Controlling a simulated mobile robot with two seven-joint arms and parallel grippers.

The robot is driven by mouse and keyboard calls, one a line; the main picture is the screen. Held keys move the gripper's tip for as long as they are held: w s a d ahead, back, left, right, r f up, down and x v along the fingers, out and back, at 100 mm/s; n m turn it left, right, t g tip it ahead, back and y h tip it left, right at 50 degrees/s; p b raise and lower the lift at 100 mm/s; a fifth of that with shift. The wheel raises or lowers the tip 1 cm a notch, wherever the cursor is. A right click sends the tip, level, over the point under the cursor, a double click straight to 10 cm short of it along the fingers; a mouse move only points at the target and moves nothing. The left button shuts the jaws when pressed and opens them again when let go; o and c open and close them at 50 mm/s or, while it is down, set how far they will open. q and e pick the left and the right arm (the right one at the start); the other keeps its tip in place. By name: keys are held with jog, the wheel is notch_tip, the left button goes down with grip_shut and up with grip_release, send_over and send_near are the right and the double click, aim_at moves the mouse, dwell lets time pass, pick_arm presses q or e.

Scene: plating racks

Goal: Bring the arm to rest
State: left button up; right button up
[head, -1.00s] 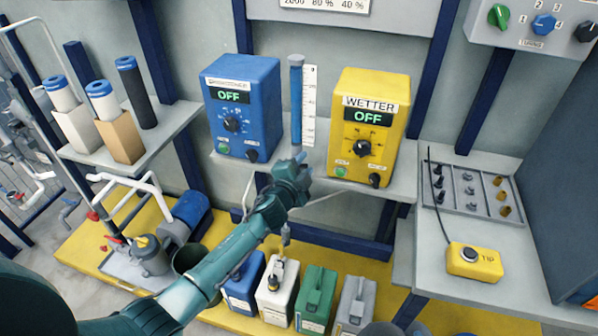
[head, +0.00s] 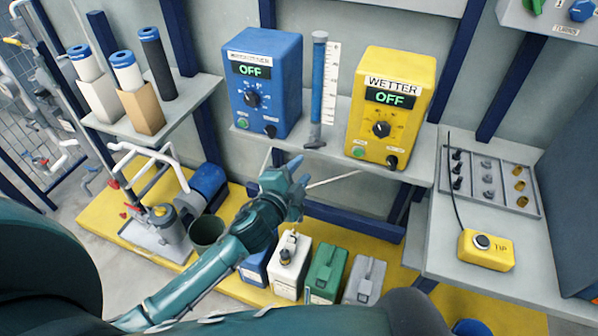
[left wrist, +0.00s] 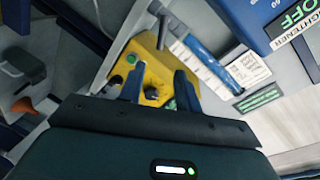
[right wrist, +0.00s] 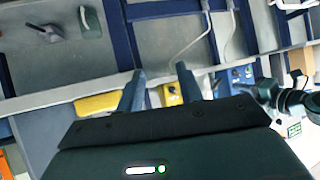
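My left arm reaches in from the lower left of the head view. Its gripper (head: 298,176) is in front of and below the shelf edge, over the row of jugs. In the left wrist view the two fingers of the left gripper (left wrist: 158,88) stand apart with nothing held between them; the yellow WETTER box (left wrist: 150,68) shows beyond. My right gripper is not clearly visible in the head view. In the right wrist view the right gripper (right wrist: 160,82) has its fingers apart and empty, with a wall and shelf edge beyond.
The shelf (head: 330,160) carries a blue box (head: 262,85) reading OFF, a blue tube gauge (head: 318,85) and the yellow WETTER box (head: 390,105). Several jugs (head: 326,270) stand below. A bench (head: 440,250) at right holds a yellow TIP button box (head: 486,250).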

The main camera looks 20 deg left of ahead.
dwell(0.3)
pick_arm(q)
jog(key=s+f+n+g, duration=0.1)
jog(key=s+f+n, duration=0.2)
jog(key=s, duration=0.4)
jog(key=s+d+f+n+g+h+p, duration=0.1)
jog(key=s+f+n+g, duration=0.1)
jog(key=s, duration=0.5)
jog(key=s+d+f+n+g, duration=0.1)
jog(key=s+f+n+g, duration=0.1)
jog(key=s+f+n, duration=0.2)
jog(key=s+n, duration=0.2)
jog(key=s, duration=0.1)
jog(key=shift+s+d+f, duration=0.2)
jog(key=shift+d+f, duration=0.05)
pick_arm(e)
jog(key=shift+d, duration=0.35)
jog(key=shift+r, duration=0.25)
jog(key=shift+s+a+f, duration=0.1)
jog(key=shift+s+a, duration=0.05)
jog(key=shift+s, duration=0.05)
jog(key=shift+w, duration=0.1)
